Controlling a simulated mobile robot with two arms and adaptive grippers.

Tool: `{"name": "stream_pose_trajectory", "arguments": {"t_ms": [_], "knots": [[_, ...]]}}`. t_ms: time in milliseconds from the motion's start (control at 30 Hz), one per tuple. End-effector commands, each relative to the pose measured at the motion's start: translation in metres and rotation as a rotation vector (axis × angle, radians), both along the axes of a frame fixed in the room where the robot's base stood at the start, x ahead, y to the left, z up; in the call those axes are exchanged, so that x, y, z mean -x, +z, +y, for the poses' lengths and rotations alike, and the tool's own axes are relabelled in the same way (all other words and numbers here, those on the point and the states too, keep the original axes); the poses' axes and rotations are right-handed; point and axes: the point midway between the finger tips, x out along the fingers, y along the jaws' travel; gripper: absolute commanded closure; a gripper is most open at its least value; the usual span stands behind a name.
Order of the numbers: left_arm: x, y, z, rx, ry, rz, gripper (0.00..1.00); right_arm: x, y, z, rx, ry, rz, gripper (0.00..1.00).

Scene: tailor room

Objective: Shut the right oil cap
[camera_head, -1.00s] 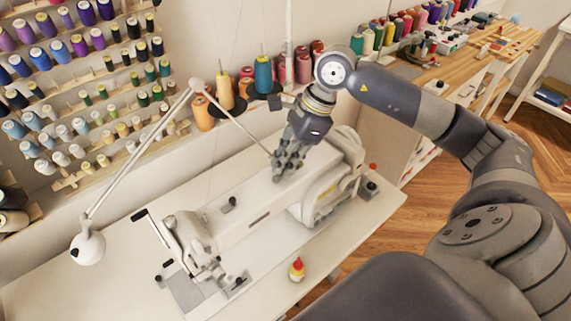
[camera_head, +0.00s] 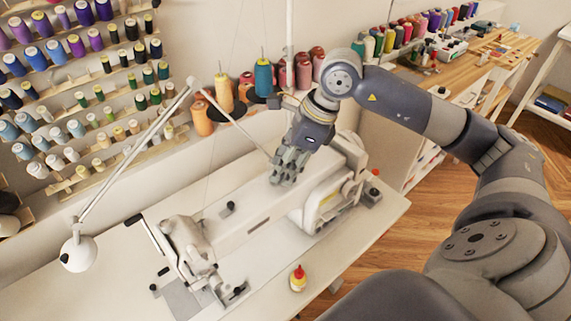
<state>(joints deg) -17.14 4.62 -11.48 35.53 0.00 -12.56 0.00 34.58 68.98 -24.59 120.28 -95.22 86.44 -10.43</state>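The white sewing machine (camera_head: 245,222) lies across the table. A small dark cap (camera_head: 228,208) stands up on the left part of its top. I cannot make out a right oil cap; the spot under my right gripper is hidden. My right gripper (camera_head: 283,178) reaches down over the right part of the machine's top, with its fingertips close to or touching the surface. Its fingers look close together, but I cannot tell if they are shut or hold anything. My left gripper is not in view.
A small bottle with a red top (camera_head: 298,278) stands on the table front. Thread spools (camera_head: 263,78) stand behind the machine. The table (camera_head: 345,258) is bare at front right.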

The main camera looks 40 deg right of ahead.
Motion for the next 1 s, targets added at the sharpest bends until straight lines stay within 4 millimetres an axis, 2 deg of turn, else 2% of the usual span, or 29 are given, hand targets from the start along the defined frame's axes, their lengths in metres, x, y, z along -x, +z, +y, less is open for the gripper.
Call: {"name": "stream_pose_trajectory", "arguments": {"t_ms": [167,600,800,1000], "knots": [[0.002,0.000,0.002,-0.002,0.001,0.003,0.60,0.002,0.012,-0.004,0.002,-0.002,-0.003,0.68],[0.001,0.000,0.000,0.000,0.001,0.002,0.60,0.022,0.092,-0.029,0.001,-0.001,-0.003,0.68],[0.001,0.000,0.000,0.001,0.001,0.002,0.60,0.026,0.109,-0.034,0.000,0.000,0.000,0.68],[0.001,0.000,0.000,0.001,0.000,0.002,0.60,0.027,0.111,-0.035,0.000,0.001,0.002,0.68]]}}
